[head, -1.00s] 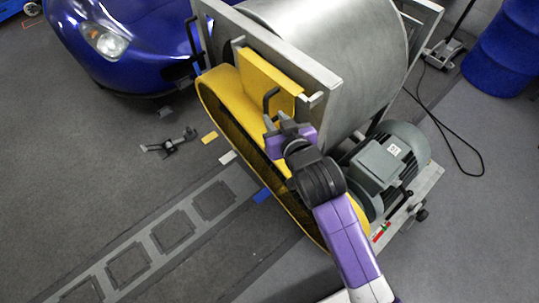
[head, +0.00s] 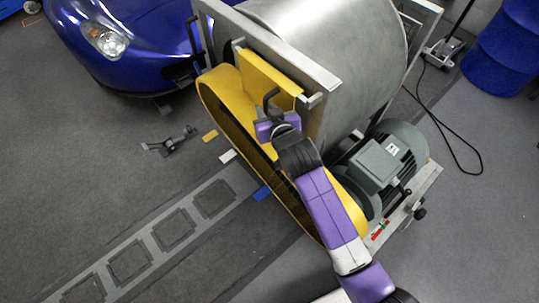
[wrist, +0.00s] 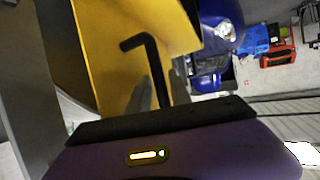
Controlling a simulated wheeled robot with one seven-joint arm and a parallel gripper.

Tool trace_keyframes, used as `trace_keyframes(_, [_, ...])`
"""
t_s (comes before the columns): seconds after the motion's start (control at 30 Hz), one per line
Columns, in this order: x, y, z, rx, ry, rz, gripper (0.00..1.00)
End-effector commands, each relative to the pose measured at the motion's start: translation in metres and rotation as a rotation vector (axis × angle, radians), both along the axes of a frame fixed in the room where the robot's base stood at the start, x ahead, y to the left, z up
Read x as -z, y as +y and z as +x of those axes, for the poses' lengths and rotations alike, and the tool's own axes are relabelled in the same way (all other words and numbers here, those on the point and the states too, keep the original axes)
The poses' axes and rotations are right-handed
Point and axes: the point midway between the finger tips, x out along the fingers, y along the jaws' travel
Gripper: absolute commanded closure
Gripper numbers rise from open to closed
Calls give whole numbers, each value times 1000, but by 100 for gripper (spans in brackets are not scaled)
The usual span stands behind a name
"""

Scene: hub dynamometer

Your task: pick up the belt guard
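The belt guard is a yellow panel (head: 268,76) with a bent black handle (head: 271,98), hanging at the upper left end of the grey frame. It fills the upper left of the wrist view (wrist: 105,45), where its handle (wrist: 150,55) comes down toward my gripper. My gripper (head: 271,112) is at the handle's lower end in the head view. In the wrist view my two grey fingers (wrist: 160,92) stand apart on either side of the handle. I cannot tell whether they touch it.
A long yellow belt housing (head: 222,90) runs below my arm. The large steel drum (head: 330,45) and green-grey motor (head: 380,165) are to the right. A blue car (head: 110,45) stands at upper left. A black tool (head: 170,142) lies on otherwise mostly open floor at left.

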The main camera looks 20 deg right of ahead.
Motion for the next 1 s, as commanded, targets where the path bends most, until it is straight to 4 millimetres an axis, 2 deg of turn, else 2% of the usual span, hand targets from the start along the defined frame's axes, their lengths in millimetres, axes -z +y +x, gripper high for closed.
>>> trace_keyframes(0.03, [0, 0, 0, 0, 0, 0, 85])
trace_keyframes(0.1, [0, 0, 0, 0, 0, 0, 98])
trace_keyframes(0.13, [0, 0, 0, 0, 0, 0, 100])
trace_keyframes(1.0, [0, 0, 0, 0, 1, 1, 100])
